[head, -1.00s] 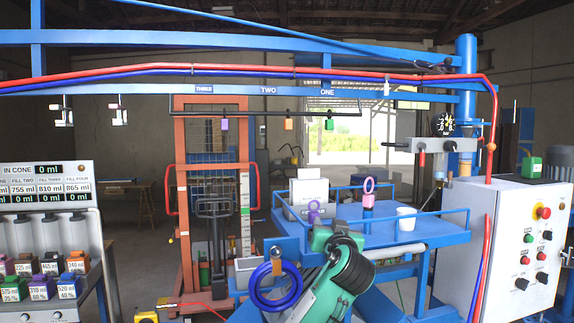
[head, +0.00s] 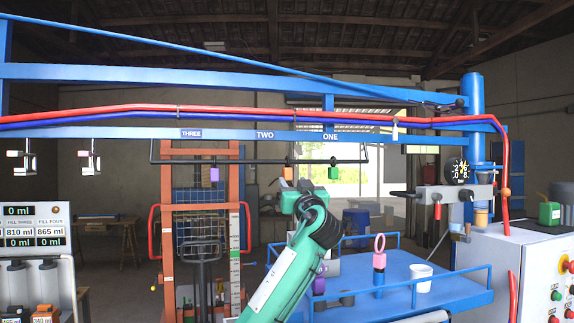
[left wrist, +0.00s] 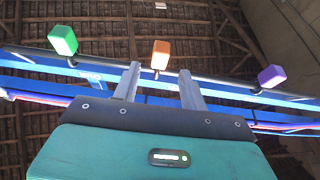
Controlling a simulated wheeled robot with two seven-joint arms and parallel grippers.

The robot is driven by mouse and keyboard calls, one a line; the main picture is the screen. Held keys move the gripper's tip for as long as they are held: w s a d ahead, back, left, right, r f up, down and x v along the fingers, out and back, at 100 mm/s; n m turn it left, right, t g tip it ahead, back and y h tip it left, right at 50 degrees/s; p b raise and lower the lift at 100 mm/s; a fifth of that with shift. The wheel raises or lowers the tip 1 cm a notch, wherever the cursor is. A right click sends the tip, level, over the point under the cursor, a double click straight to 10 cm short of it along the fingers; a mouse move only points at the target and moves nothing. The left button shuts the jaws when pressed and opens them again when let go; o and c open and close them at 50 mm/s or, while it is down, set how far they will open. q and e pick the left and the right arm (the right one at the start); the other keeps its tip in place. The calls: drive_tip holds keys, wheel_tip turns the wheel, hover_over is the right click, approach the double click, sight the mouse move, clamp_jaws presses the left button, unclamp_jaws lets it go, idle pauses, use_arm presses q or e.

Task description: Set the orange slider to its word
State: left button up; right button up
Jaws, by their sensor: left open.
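The orange slider (head: 288,172) hangs from a dark horizontal rod (head: 240,162), between the purple slider (head: 214,174) and the green slider (head: 333,173). The blue beam above carries the word plates THREE (head: 191,134), TWO (head: 265,134) and ONE (head: 330,139). In the head view, orange is right of TWO and left of ONE. My left gripper (head: 290,190) is raised just below the orange slider. In the left wrist view its fingers (left wrist: 160,82) are open and empty, with the orange slider (left wrist: 160,54) showing between and beyond the tips. Contact is not visible. My right gripper is out of view.
A control cabinet (head: 535,262) stands at right, a dispenser (head: 35,245) at left. Red and blue hoses run along the beam.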

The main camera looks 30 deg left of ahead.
sight(289, 173)
use_arm(q)
drive_tip(key=p+x, duration=0.2)
drive_tip(key=x, duration=0.2)
drive_tip(key=shift+w+a+r+p, duration=0.2)
drive_tip(key=shift+a+r+p, duration=0.05)
drive_tip(key=shift+r+p, duration=0.05)
drive_tip(key=shift+w+a+r+p, duration=0.2)
drive_tip(key=shift+p, duration=0.1)
drive_tip(key=shift+w+a+r+p, duration=0.1)
drive_tip(key=shift+w+a+p, duration=0.25)
drive_tip(key=shift+w+a, duration=0.25)
drive_tip(key=shift+a, duration=0.1)
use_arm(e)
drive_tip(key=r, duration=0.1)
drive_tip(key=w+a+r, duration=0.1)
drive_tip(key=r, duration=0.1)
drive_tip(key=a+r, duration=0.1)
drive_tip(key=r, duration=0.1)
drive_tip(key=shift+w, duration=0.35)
use_arm(q)
drive_tip(key=shift+d, duration=0.1)
drive_tip(key=shift+c, duration=0.4)
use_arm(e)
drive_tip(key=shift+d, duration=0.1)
